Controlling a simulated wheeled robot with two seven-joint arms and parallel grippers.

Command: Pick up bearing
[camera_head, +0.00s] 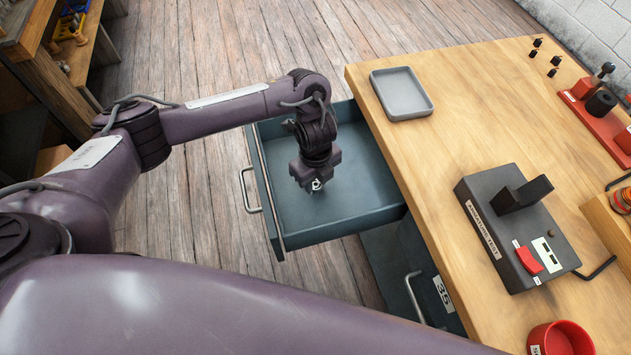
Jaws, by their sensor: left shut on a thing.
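A small, shiny metal bearing (317,185) shows at the tips of my left gripper (316,183). The gripper is shut on it, pointing down into an open teal drawer (345,205). The bearing is partly hidden by the fingers. I cannot tell whether it touches the drawer floor. The rest of the drawer floor that shows is empty. My right gripper is not in view.
The drawer sticks out from the left side of a wooden workbench (455,110). On the bench are a grey tray (402,93), a dark armature test box (515,225), a red bowl (560,340) and a red fixture (597,108). Shelving (60,60) stands at the far left.

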